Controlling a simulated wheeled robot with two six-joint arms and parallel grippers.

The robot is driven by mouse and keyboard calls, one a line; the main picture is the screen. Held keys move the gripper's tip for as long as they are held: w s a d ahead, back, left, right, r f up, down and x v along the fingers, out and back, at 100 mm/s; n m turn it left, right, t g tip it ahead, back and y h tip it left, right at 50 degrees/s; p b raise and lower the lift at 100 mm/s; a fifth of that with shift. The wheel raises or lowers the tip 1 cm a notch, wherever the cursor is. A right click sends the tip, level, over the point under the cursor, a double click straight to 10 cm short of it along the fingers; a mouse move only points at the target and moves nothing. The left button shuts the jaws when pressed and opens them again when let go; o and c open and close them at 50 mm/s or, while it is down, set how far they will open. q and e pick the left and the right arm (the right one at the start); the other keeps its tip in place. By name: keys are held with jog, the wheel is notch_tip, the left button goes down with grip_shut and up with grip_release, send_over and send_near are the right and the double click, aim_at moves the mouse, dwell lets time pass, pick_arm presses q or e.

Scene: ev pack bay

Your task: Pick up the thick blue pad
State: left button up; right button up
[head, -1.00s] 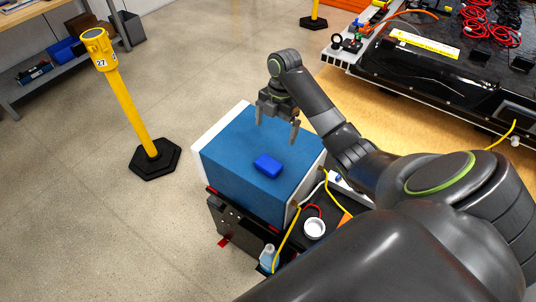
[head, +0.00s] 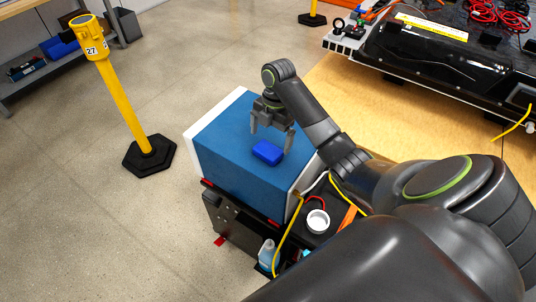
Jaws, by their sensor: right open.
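The thick blue pad (head: 267,153) is a small bright blue block lying on the darker blue top of a box with white ends (head: 225,137). It lies toward the right front part of that top. My right gripper (head: 271,142) points down over the box with its two fingers apart and nothing between them. Its fingertips show just behind and above the pad in the picture. One finger is close to the pad's right side; I cannot tell whether it touches. My left gripper is not in view.
The box stands on a black cart (head: 232,219) holding a white round container (head: 317,221), a bottle (head: 266,252) and yellow and red cables. A yellow post (head: 121,98) stands at the left. A black battery pack (head: 440,75) lies on a wooden surface at the right.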

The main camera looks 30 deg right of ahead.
aim_at(268, 149)
jog(key=f, duration=0.4)
jog(key=shift+a+f+b, duration=0.3)
jog(key=shift+f, duration=0.1)
jog(key=c, duration=1)
jog(key=shift+r, duration=0.1)
